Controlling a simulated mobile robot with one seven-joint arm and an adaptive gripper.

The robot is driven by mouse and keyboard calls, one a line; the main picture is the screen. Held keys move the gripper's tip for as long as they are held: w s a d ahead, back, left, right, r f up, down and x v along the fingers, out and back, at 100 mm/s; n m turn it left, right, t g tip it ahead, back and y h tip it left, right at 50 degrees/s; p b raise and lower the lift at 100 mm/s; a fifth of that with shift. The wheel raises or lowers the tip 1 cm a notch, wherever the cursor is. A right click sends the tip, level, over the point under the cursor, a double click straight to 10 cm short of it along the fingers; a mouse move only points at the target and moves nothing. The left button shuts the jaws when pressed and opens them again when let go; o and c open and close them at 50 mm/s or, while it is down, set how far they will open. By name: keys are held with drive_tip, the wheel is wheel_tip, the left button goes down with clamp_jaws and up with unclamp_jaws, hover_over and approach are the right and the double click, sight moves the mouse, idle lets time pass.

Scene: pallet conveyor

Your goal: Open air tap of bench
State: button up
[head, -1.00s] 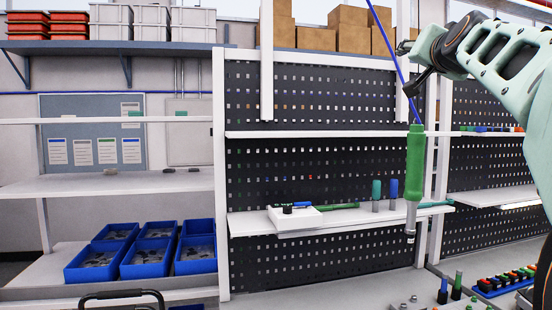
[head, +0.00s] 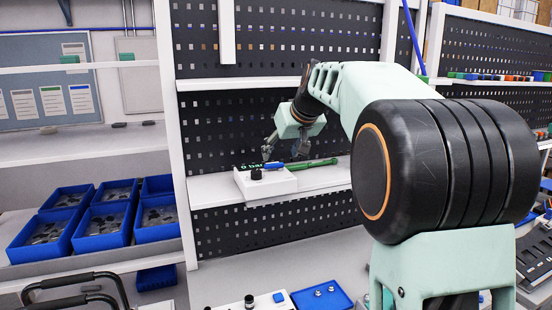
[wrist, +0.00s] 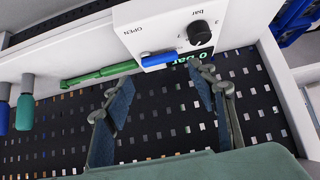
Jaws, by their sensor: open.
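The air tap unit is a white box (head: 265,186) on the pegboard shelf; it also shows in the wrist view (wrist: 150,18). Its blue lever (wrist: 158,58) lies along the box's edge, near the printed word OPEN. A black knob (wrist: 199,32) marked bar and a green display (wrist: 193,58) reading 0 bar are beside it. In the head view the lever (head: 273,165) is just below my fingers. My gripper (head: 285,149) is open and empty above the unit. In the wrist view its fingertips (wrist: 159,83) are spread to either side of the lever, apart from it.
A green rod (wrist: 100,76) lies on the shelf close to the unit. Blue and green handled tools (wrist: 26,105) stand farther along the shelf. The pegboard (head: 290,222) is behind. Blue bins (head: 107,220) are at left, and a small blue tray (head: 322,297) is below.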

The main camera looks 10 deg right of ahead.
sight(274, 164)
drive_tip(key=p+x, duration=0.1)
drive_tip(key=x, duration=0.5)
drive_tip(key=shift+w+f, duration=0.1)
drive_tip(key=shift+w, duration=0.1)
drive_tip(key=shift+c, duration=0.3)
drive_tip(key=c, duration=0.8)
